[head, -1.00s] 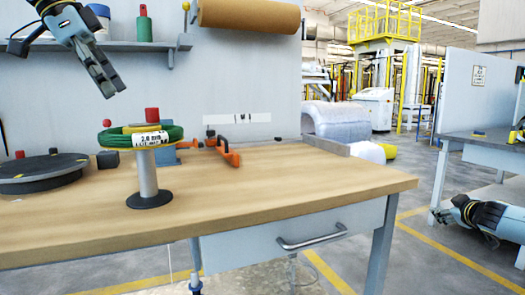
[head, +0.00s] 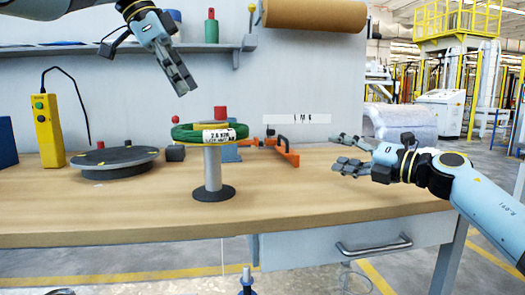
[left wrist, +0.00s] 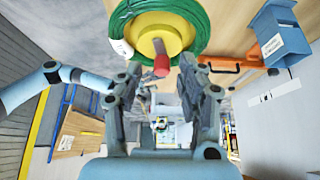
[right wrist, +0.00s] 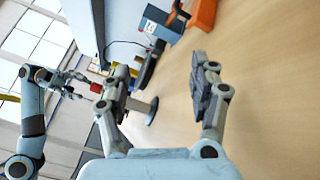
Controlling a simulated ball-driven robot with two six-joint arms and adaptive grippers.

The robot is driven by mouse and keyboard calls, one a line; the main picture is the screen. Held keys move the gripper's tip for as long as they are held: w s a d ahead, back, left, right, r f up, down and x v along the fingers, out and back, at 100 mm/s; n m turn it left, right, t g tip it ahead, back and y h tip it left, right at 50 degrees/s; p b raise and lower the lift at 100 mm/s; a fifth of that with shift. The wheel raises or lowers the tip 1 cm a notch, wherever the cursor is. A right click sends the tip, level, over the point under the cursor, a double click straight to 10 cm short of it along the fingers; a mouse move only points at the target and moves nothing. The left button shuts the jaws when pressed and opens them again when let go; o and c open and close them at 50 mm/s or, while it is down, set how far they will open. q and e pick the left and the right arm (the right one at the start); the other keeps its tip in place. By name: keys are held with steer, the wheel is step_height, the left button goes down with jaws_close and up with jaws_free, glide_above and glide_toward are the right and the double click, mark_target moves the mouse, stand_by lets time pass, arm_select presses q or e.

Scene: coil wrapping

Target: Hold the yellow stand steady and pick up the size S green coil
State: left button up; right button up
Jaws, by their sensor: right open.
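The green coil (head: 185,133) rests around the yellow top of the stand, above its grey post (head: 212,168) and black round base. It carries a white label whose print is too small to read surely. In the left wrist view the coil (left wrist: 197,25) encircles the yellow disc (left wrist: 152,27) with its red knob (left wrist: 161,66). My left gripper (head: 187,88) is open and empty, above and left of the coil. My right gripper (head: 340,152) is open and empty over the table, right of the stand. In the right wrist view, a finger partly hides the stand.
A dark round turntable (head: 115,160) and a yellow control box (head: 47,131) stand to the left. A small dark block (head: 175,153) sits beside the turntable. Orange clamps (head: 285,150) and a blue holder (head: 228,153) lie behind the stand. The front right tabletop is clear.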

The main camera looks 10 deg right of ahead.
mark_target(219, 160)
steer(key=s+a+n+g, duration=0.1)
steer(key=a+n, duration=0.2)
steer(key=a, duration=0.2)
steer(key=s+a+r+n+g+y, duration=0.1)
steer(key=s+a+n, duration=0.1)
steer(key=a, duration=0.3)
steer(key=s+a+n+g, duration=0.1)
steer(key=a+n+g, duration=0.1)
steer(key=a+n, duration=0.3)
steer(key=shift+s+a+r+y, duration=0.3)
steer(key=shift+a+r, duration=0.05)
steer(key=shift+a, duration=0.05)
steer(key=s+a+r+n+h, duration=0.1)
steer(key=s+a+n+h, duration=0.15)
steer(key=a+n, duration=0.2)
steer(key=shift+g+y, duration=0.3)
steer(key=shift+y, duration=0.05)
steer(key=x, duration=1)
steer(key=shift+w+a+f, duration=0.1)
steer(key=shift+a, duration=0.1)
jaws_close()
